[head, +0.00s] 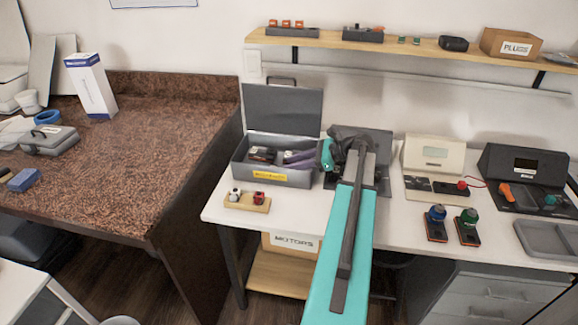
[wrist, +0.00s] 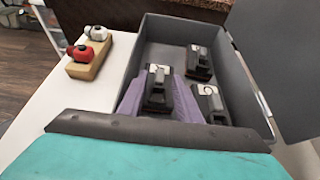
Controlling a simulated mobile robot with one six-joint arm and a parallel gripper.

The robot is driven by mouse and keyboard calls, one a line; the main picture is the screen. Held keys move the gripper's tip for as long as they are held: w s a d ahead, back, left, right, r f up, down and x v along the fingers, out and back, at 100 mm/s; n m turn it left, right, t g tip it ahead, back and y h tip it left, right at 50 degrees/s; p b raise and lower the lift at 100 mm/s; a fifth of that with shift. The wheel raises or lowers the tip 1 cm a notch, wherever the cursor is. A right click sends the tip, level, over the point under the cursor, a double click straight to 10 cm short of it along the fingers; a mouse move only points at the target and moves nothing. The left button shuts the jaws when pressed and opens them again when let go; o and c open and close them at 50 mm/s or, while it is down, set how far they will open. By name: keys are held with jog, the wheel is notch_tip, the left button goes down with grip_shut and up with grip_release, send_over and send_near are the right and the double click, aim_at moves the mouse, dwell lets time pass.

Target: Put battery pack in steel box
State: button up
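The steel box (head: 243,172) is an open grey box with a yellow front label and a raised lid (head: 283,110), standing on the white bench. In the wrist view, the box (wrist: 256,104) holds 3 dark blocks with silver tops, which look like battery packs. The others (wrist: 199,62) lie directly inside.
A wooden block with a white and a red knob (head: 247,200) sits in front of the box. Devices with blue (head: 437,222) and green (head: 467,226) tops stand to the right. A grey tray (head: 548,238) is at the far right. A shelf (head: 400,46) runs above.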

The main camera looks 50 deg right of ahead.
jog(key=v, duration=1)
jog(key=shift+r, duration=0.1)
dwell(0.6)
